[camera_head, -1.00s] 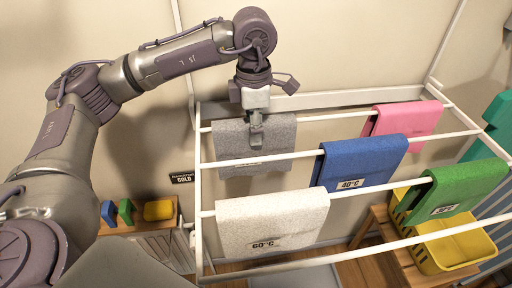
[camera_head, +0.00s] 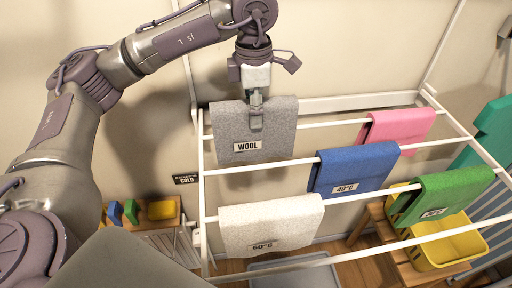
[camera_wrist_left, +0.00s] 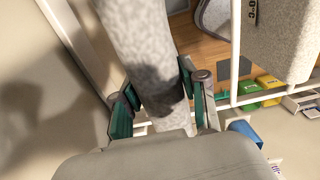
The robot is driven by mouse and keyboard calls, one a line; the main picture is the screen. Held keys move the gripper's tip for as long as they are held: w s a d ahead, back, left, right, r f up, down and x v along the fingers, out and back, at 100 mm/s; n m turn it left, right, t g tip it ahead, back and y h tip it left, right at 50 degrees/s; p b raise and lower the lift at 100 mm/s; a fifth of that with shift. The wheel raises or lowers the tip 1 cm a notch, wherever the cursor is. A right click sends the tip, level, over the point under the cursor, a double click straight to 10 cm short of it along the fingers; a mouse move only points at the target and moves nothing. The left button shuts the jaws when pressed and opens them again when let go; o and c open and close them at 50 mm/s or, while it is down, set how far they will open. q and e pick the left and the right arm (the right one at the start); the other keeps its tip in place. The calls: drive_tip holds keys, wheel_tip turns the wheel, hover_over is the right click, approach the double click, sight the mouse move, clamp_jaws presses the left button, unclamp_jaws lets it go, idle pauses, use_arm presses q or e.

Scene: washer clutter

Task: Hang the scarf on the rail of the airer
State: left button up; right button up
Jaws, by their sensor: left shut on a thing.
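The grey scarf (camera_head: 227,128), labelled WOOL, is at the back left of the white airer (camera_head: 203,190) in the head view. My left gripper (camera_head: 256,122) is shut on its top middle, from above. The scarf hides part of the back rail (camera_head: 328,123), and its top edge shows higher than that rail. I cannot tell whether it touches the rail. In the left wrist view the speckled scarf (camera_wrist_left: 145,50) runs between the green finger pads of my left gripper (camera_wrist_left: 158,95). My right gripper is out of view.
Pink (camera_head: 400,127), blue (camera_head: 350,168), green (camera_head: 440,195) and white (camera_head: 270,226) cloths hang on the airer's rails. A yellow basket (camera_head: 440,252) stands on a wooden stool at the lower right. The back rail between the scarf and the pink cloth is bare.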

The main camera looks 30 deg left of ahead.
use_arm(q)
drive_tip(key=shift+r+p, duration=3)
drive_tip(key=shift+r, duration=2.15)
